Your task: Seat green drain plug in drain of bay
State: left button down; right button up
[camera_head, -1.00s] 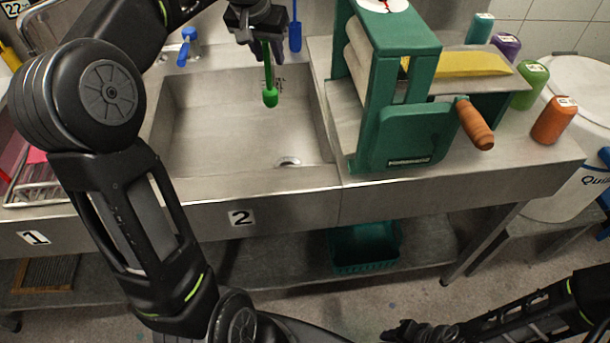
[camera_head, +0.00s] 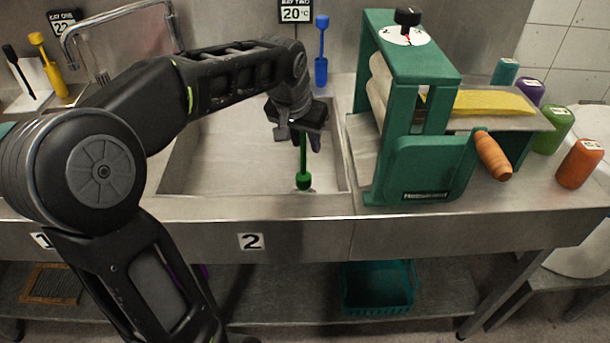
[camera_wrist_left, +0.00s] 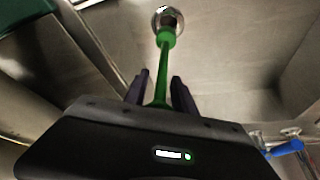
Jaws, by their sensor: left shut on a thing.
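The green drain plug (camera_head: 303,165) is a thin green stick with a thicker round end pointing down into the sink of bay 2 (camera_head: 210,170). My left gripper (camera_head: 304,136) is shut on the upper stick. In the left wrist view, the plug's round end (camera_wrist_left: 166,38) overlaps the edge of the metal drain (camera_wrist_left: 166,14). In the head view the drain is mostly hidden behind the plug and the sink's front edge. I cannot tell whether the plug touches the drain. My right gripper is not in view.
A green roller press (camera_head: 420,165) with a wooden handle stands just right of the sink. A blue stick plug (camera_head: 321,55) stands upright at the back edge. The curved tap (camera_head: 100,22) is at the back left. Coloured bottles (camera_head: 579,163) stand far right.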

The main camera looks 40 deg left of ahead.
pick_arm(q)
jog(key=shift+f, duration=1.4)
jog(key=shift+f, duration=1.85)
jog(key=shift+f, duration=0.15)
jog(key=c, duration=1)
grip_release()
jog(key=shift+c, duration=0.2)
